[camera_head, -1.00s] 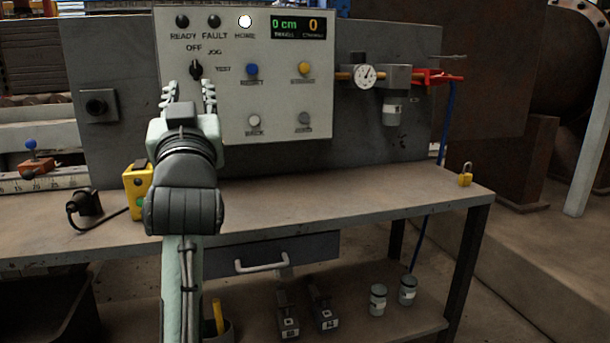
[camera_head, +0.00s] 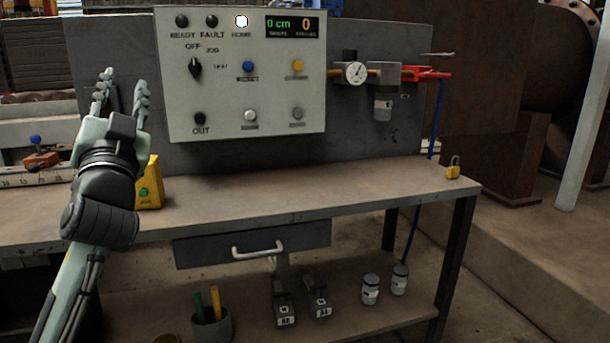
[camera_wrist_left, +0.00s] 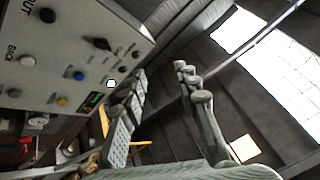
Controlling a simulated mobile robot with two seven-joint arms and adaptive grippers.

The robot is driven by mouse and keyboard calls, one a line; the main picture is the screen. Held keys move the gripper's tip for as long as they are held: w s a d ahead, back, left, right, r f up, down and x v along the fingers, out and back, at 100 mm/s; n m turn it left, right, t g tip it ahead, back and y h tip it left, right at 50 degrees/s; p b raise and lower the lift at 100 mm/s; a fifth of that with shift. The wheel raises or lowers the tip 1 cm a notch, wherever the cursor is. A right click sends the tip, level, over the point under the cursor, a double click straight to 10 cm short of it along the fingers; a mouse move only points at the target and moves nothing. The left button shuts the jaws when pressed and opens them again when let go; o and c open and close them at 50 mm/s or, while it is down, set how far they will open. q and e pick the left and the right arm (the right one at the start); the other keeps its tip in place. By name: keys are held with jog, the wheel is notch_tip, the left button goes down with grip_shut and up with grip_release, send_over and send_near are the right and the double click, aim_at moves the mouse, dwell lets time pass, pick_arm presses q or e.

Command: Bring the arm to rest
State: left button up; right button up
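My left gripper (camera_head: 121,92) is raised over the left part of the workbench, to the left of the control panel (camera_head: 250,105). Its two fingers are spread apart with nothing between them. In the left wrist view the gripper (camera_wrist_left: 160,105) also shows open and empty, with the panel at the upper left. The panel has a selector knob (camera_head: 195,68), several buttons, a lit white HOME lamp (camera_head: 241,21) and a display (camera_head: 292,26) reading 0 cm and 0. My right gripper is in neither view.
The workbench top (camera_head: 300,190) is mostly clear. A yellow box (camera_head: 150,188) stands close beside my left arm. A gauge (camera_head: 355,72) and red valve (camera_head: 425,74) are right of the panel. A yellow padlock (camera_head: 453,168) sits at the bench's right end. A drawer (camera_head: 252,245) is below.

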pick_arm(q)
jog(key=s+a+f+g, duration=0.2)
jog(key=a+f+g, duration=0.1)
jog(key=f, duration=0.7)
jog(key=s+a+f+m+g+h, duration=0.1)
jog(key=s+a+f+g, duration=0.15)
jog(key=f, duration=0.75)
jog(key=s+a+f+g, duration=0.2)
jog(key=a+f+g, duration=0.15)
jog(key=f, duration=0.65)
jog(key=s+f+m+g+h, duration=0.15)
jog(key=s+f+g, duration=0.85)
jog(key=s+f, duration=1.2)
jog(key=s+d+f+n+h, duration=0.2)
jog(key=s+d+n+h, duration=0.15)
jog(key=d, duration=0.65)
jog(key=w+f+g+p, duration=0.1)
jog(key=w+f+p, duration=0.2)
jog(key=f, duration=0.7)
jog(key=shift+p, duration=0.7)
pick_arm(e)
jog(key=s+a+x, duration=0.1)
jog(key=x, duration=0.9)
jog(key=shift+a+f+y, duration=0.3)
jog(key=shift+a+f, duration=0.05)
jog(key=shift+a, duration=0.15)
